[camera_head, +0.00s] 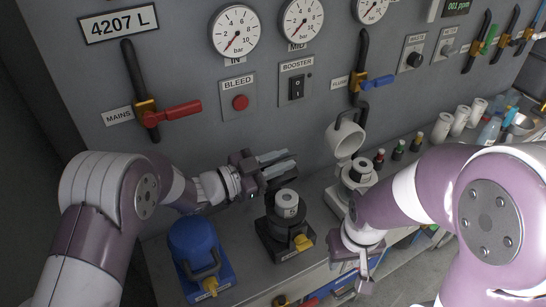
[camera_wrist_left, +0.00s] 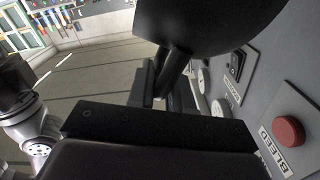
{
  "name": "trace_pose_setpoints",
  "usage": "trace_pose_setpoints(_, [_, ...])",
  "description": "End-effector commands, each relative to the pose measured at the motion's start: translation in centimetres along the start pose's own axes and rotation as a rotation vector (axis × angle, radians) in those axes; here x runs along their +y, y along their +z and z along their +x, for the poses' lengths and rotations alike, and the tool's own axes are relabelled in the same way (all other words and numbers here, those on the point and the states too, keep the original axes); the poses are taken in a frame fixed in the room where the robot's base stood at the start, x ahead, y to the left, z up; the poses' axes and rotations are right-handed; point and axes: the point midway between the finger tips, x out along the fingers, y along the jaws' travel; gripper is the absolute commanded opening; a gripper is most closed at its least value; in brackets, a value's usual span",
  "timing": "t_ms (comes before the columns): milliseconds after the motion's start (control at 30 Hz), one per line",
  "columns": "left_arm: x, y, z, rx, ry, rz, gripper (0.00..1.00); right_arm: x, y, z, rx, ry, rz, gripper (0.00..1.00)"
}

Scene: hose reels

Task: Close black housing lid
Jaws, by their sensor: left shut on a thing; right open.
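The black housing (camera_head: 272,238) stands on the bench with its top open and a pale grey cylinder (camera_head: 287,204) upright in it. My left gripper (camera_head: 284,161) is above and behind this housing, near the panel. In the left wrist view a black rounded part, seemingly the black housing lid (camera_wrist_left: 210,20), has a dark handle (camera_wrist_left: 173,70) running down to my gripper. My left gripper is shut on this handle; the fingertips are mostly hidden there. In the head view the lid cannot be made out clearly. My right gripper (camera_head: 358,268) is open and empty at the bench's front edge.
A blue housing (camera_head: 193,243) with its lid down stands left of the black one. A white housing (camera_head: 357,178) with its lid (camera_head: 345,139) raised stands to the right. The panel behind carries gauges, a red lever (camera_head: 175,113) and a red bleed button (camera_head: 240,102).

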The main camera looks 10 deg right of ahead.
Motion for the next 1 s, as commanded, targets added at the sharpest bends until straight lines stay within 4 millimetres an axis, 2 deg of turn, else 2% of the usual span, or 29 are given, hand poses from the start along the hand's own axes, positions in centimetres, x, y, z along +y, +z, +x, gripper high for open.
trace_pose_setpoints(100, [1.2, 0.4, 0.0, -0.003, 0.002, 0.043, 0.0, 0.0, 0.1, 0.9, 0.0, 0.0, 0.0, 0.43])
trace_pose_setpoints(333, [2.5, 0.4, 0.0, -0.004, 0.002, 0.038, 0.0, 0.0, 0.1, 1.3, 0.0, 0.0, 0.0, 0.43])
trace_pose_setpoints(867, [2.8, 0.5, 0.0, -0.006, 0.002, 0.035, 0.0, 0.0, 0.1, 1.3, 0.0, 0.0, 0.0, 0.43])
trace_pose_setpoints(900, [2.8, 0.5, 0.0, -0.006, 0.002, 0.035, 0.31, 0.0, 0.1, 1.3, 0.0, 0.0, 0.0, 0.43])
trace_pose_setpoints(933, [2.8, 0.5, 0.0, -0.006, 0.001, 0.035, 0.4, 0.0, 0.1, 1.3, 0.0, 0.0, 0.0, 0.43])
trace_pose_setpoints(1000, [2.8, 0.4, 0.0, -0.005, 0.001, 0.037, 0.4, 0.0, 0.2, 1.3, 0.0, 0.0, 0.0, 0.43])
